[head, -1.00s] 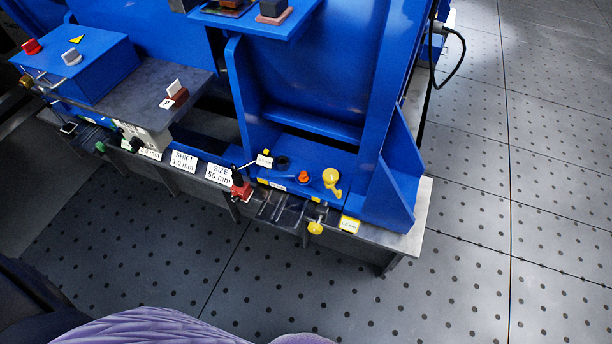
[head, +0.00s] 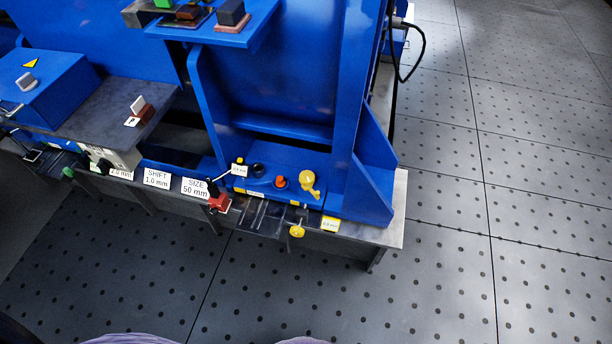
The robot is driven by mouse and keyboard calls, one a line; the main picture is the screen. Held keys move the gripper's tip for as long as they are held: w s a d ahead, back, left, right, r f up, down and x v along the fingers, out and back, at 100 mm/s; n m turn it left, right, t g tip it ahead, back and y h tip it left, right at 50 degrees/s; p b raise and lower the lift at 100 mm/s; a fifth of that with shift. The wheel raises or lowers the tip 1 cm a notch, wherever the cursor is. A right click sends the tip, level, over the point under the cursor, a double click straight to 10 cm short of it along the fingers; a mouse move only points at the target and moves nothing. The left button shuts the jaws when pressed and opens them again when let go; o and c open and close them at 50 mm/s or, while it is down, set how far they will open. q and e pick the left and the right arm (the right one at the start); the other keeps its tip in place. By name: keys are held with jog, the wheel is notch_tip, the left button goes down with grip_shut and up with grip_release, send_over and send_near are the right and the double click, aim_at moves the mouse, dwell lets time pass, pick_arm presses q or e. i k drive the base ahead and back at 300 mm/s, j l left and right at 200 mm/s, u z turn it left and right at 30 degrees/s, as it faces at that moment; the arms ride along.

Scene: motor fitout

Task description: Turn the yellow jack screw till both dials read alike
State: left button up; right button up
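A yellow round knob (head: 297,231) sits low on the front edge of the blue machine's base; it may be the jack screw, but I cannot tell for sure. A larger yellow knob or lever (head: 308,183) stands on the blue base above it, beside an orange button (head: 280,182) and a black round part (head: 257,170). No dial faces can be made out. Neither of my grippers is in view.
A blue box (head: 45,85) stands at left. Dark dotted floor (head: 430,290) is open in front and right. A black cable (head: 420,60) hangs at the back right.

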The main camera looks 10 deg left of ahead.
aim_at(307, 178)
jog(key=u, duration=1.7)
jog(key=i+j+u, duration=0.1)
jog(key=j, duration=0.3)
jog(key=i+j+u, duration=0.15)
jog(key=i+j, duration=0.2)
